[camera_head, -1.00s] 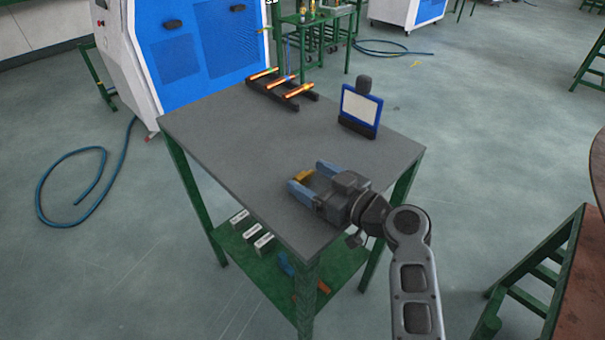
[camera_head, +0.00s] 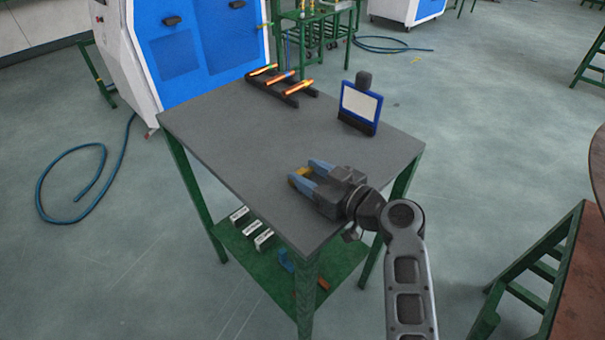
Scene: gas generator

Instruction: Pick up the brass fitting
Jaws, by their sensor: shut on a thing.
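The brass fitting (camera_head: 302,174) is a small yellow piece between the blue fingertips of my gripper (camera_head: 307,175). My gripper is shut on it, over the near right part of the grey tabletop (camera_head: 235,150). The fingers partly hide the fitting. I cannot tell whether it touches the table or is just above it.
A dark rack with several copper-coloured rods (camera_head: 281,77) stands at the table's back. A blue-framed panel (camera_head: 360,105) stands at the back right. The table's left and middle are clear. A green lower shelf (camera_head: 236,250) holds small boxes. A brown table (camera_head: 580,290) is at right.

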